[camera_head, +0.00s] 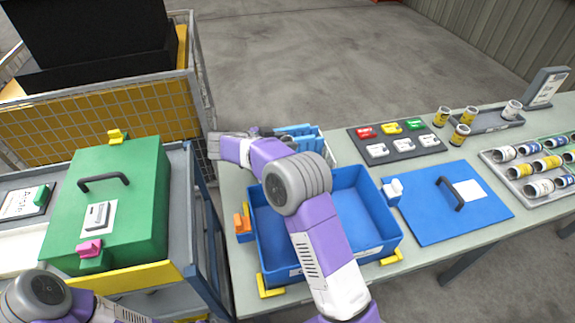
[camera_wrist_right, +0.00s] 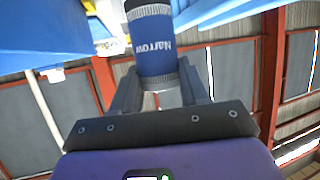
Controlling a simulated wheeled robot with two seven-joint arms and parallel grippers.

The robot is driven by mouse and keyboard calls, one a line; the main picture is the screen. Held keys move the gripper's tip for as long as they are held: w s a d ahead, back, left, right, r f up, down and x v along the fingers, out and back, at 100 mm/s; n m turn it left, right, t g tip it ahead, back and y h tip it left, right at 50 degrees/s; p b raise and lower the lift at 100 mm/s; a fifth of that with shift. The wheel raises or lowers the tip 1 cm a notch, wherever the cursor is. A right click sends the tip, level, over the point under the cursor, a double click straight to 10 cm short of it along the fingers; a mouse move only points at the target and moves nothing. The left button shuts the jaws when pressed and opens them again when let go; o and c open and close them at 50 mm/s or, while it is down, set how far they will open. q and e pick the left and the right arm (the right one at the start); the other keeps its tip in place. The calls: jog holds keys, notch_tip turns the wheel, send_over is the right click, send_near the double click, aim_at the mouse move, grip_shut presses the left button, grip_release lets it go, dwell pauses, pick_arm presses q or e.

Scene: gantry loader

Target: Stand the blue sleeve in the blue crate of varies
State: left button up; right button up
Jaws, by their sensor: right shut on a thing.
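The blue sleeve (camera_wrist_right: 153,45), lettered "Narrow" and with grey ends, is between the fingers of my right gripper (camera_wrist_right: 156,88) in the right wrist view. The fingers are shut on it. In the head view the sleeve cannot be made out; my right forearm (camera_head: 325,240) crosses over the blue crate (camera_head: 376,207), and the hand end points left, beyond the crate's back left corner. The open blue crate stands on the table, its inside partly hidden by my arm. My left arm shows only at the bottom left; its gripper is out of view.
The crate's blue lid (camera_head: 420,225) lies flat to its right. A blue rack (camera_head: 305,133) stands behind the crate. A dark tray (camera_head: 400,157) of coloured pieces and several jars (camera_head: 471,113) are further right. A closed green box (camera_head: 130,180) is on the left cart.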

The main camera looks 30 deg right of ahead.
notch_tip(320, 180, down, 8)
jog(key=b, duration=0.3)
jog(key=shift+f, duration=0.25)
jog(key=shift+r, duration=0.1)
jog(key=o, duration=1.3)
